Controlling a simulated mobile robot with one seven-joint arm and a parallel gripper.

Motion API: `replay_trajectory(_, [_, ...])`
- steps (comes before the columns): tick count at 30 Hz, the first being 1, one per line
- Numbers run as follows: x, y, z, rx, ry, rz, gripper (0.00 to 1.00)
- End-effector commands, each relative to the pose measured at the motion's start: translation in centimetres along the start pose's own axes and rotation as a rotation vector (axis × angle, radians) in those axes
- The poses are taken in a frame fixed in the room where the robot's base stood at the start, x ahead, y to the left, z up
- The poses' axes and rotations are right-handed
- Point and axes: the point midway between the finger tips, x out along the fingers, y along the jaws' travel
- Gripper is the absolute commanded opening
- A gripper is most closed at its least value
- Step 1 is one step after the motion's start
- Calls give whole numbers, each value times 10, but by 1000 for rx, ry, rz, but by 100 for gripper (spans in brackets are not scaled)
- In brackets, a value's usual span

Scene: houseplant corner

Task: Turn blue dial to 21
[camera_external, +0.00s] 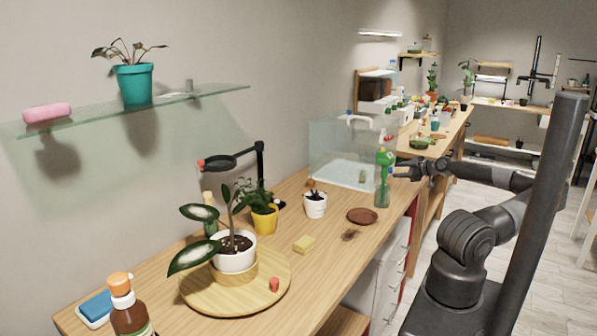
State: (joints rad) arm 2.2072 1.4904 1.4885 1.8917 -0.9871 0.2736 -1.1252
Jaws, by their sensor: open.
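My gripper (399,170) is open at the end of my arm, above the right edge of the wooden counter (330,237). It points left, close to a green spray bottle (383,183). I cannot tell whether it touches the bottle. No blue dial can be made out in this view. The glass tank (334,154) behind the bottle has small coloured parts on its rim, too small to identify. No number or scale can be read.
On the counter are a brown saucer (362,216), a small white pot (316,206), a yellow pot (264,220), a yellow sponge (304,244) and a round wooden board (206,293) bearing a white-potted plant (235,253). A glass shelf (185,101) hangs on the wall.

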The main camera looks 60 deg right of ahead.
Motion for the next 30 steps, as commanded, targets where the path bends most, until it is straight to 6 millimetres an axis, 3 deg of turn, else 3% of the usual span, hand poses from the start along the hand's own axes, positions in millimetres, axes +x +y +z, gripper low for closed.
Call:
replay_trajectory(6, [23,0,0,-1,0,0,48])
replay_trajectory(17, [27,0,0,1,-1,0,48])
replay_trajectory(30, [27,0,0,1,-1,0,13])
